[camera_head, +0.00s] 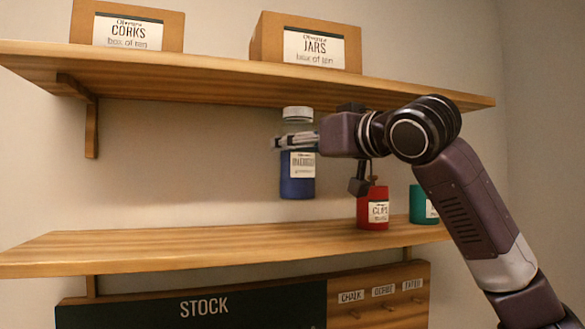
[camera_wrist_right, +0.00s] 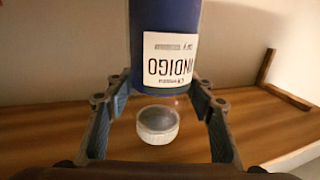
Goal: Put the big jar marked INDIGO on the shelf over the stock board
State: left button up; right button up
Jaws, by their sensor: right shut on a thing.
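The big jar marked INDIGO (camera_head: 298,187) has blue contents, a pale lid and a white label. It hangs upright above the lower shelf (camera_head: 180,245), with a gap under its base. My right gripper (camera_head: 284,142) is shut on its upper part, below the lid. In the right wrist view the jar (camera_wrist_right: 165,20) shows upside down, its INDIGO label readable and its white lid between the fingers (camera_wrist_right: 163,88). The stock board (camera_head: 205,308) is below the lower shelf. My left gripper is not in view.
A red jar marked CLIPS (camera_head: 373,212) and a teal jar (camera_head: 420,205) stand at the shelf's right end. The shelf's left and middle are clear. An upper shelf (camera_head: 200,78) with CORKS (camera_head: 168,30) and JARS (camera_head: 268,42) boxes overhangs the held jar.

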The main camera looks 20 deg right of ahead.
aim_at(294, 181)
jog(key=shift+w+r+p, duration=0.2)
jog(key=shift+w, duration=0.3)
jog(key=shift+w+r+p, duration=0.2)
jog(key=shift+w, duration=0.25)
jog(key=shift+w+f, duration=0.2)
jog(key=shift+f, duration=0.4)
jog(key=shift+w+f, duration=0.15)
jog(key=shift+f, duration=0.4)
jog(key=shift+d+f+p, duration=0.1)
jog(key=shift+f+p, duration=0.3)
jog(key=shift+f, duration=0.55)
notch_tip(294, 181, down, 2)
jog(key=shift+s+f+p, duration=0.1)
jog(key=shift+f+p, duration=0.1)
jog(key=shift+p, duration=0.2)
jog(key=shift+f+p, duration=0.15)
jog(key=shift+p, duration=0.25)
jog(key=shift+w+f, duration=0.25)
jog(key=shift+f, duration=0.05)
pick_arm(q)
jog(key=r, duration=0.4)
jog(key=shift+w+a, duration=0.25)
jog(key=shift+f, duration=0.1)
pick_arm(e)
jog(key=shift+f, duration=0.1)
